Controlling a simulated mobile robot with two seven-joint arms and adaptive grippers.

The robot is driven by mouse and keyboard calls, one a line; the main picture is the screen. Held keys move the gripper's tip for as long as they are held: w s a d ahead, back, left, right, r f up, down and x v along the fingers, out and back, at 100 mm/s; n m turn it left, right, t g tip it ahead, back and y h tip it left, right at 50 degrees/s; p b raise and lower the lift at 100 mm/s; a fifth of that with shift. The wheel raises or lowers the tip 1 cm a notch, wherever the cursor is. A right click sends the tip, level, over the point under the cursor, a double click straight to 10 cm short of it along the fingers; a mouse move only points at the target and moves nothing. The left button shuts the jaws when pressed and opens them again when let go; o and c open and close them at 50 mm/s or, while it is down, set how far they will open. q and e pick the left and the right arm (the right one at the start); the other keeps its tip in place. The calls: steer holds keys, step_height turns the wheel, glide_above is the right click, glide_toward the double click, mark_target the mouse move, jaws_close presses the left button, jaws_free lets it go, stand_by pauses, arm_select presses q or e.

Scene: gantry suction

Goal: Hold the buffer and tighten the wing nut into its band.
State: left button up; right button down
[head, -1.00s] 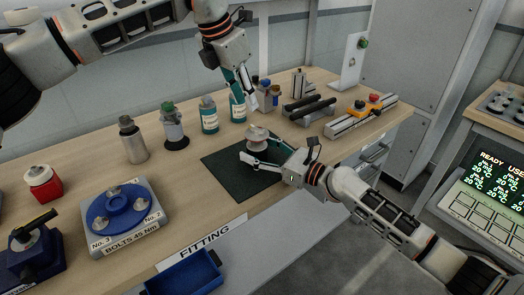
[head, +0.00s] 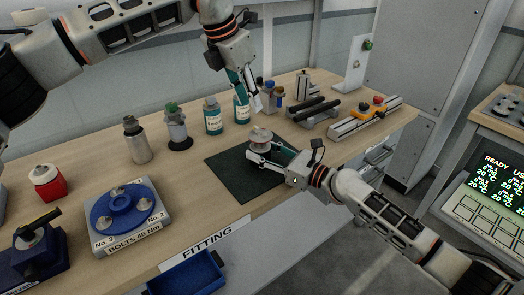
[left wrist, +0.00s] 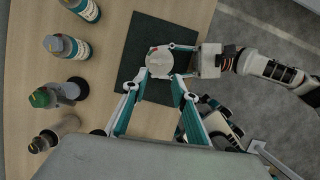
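The buffer (head: 261,135), a pale metal round piece, stands on the dark mat (head: 232,178). From above it is a light disc (left wrist: 159,61) in the left wrist view. My right gripper (head: 262,151) reaches in low from the right, its fingers at opposite sides of the buffer and seemingly touching it. My left gripper (head: 247,98) hangs above and behind the buffer, pointing down, fingers apart and empty; its spread fingers (left wrist: 154,86) also show in the left wrist view. I cannot make out the wing nut separately from the buffer's top.
Bottles (head: 213,118), a metal flask (head: 137,140) and a green-capped container (head: 176,128) stand left of the mat. A blue bolt fixture (head: 122,206) is at front left. Rails with red and yellow buttons (head: 366,117) lie at right. The mat's left part is clear.

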arm_select(q)
steer(key=c, duration=0.7)
steer(key=shift+a+f, duration=0.15)
steer(key=shift+a, duration=0.05)
jaws_close()
steer(key=s+a+f+n+t+h, duration=0.2)
steer(key=s+a+t+h, duration=0.15)
steer(key=s+a, duration=0.4)
glide_toward(256, 133)
step_height(256, 133, down, 3)
steer(key=s, duration=0.2)
steer(key=w, duration=0.1)
steer(key=w+d, duration=0.2)
steer(key=shift+d+f+t+y, duration=0.15)
steer(key=shift+f+t+y, duration=0.15)
steer(key=shift+t+y, duration=0.05)
steer(key=shift+w+d, duration=0.35)
steer(key=shift+w, duration=0.2)
